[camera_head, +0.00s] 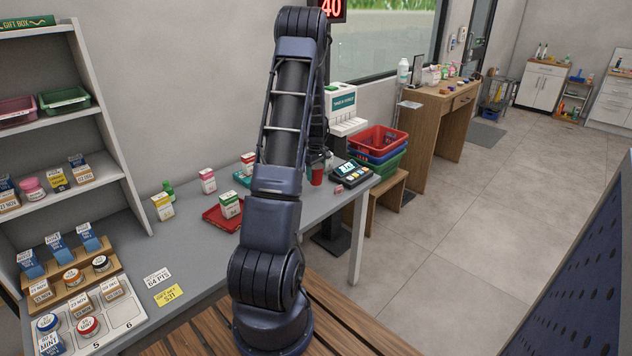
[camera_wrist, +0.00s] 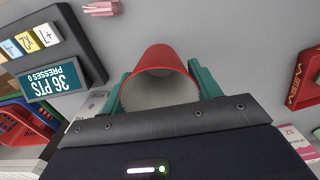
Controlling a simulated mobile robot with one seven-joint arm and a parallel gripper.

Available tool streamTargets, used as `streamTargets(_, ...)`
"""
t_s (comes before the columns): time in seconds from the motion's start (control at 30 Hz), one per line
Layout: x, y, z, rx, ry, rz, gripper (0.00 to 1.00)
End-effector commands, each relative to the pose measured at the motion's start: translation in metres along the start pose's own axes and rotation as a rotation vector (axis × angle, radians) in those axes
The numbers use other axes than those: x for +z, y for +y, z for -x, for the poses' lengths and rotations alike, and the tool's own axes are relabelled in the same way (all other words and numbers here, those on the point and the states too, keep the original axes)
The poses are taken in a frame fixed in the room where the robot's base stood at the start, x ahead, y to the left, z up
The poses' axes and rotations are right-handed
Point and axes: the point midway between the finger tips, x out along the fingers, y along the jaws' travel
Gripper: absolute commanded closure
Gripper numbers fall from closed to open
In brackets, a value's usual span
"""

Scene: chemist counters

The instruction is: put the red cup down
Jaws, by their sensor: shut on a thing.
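The red cup (camera_wrist: 177,56) is between the two teal fingers of my gripper (camera_wrist: 162,90) in the wrist view. My gripper is shut on it, one finger on each side. The cup's pale inside faces the wrist camera. In the head view the cup (camera_head: 317,176) shows just right of my arm, over the right part of the grey counter (camera_head: 195,255). My arm hides most of the gripper there. I cannot tell whether the cup's base touches the counter.
A dark keypad device with a display (camera_head: 353,172) stands right of the cup, with a small pink item (camera_head: 340,189) in front. A red tray (camera_head: 212,221) holding a box is to the left. Stacked baskets (camera_head: 378,140) stand beyond the counter's right end. Bare counter shows around the cup.

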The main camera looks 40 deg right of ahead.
Motion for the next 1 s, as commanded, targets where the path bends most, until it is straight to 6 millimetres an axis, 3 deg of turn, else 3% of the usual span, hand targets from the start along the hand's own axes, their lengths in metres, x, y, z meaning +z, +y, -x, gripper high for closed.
streamTargets(0.37, 0.000, -0.001, -0.041, -0.002, -0.001, 0.001, 0.58)
streamTargets(0.77, 0.000, 0.000, -0.045, -0.001, 0.000, 0.000, 0.58)
streamTargets(0.8, 0.000, 0.000, -0.045, 0.000, 0.000, 0.000, 0.34)
streamTargets(0.9, 0.000, 0.000, -0.045, 0.000, 0.000, 0.000, 0.16)
streamTargets(1.0, 0.000, 0.000, -0.045, 0.000, 0.000, 0.000, 0.16)
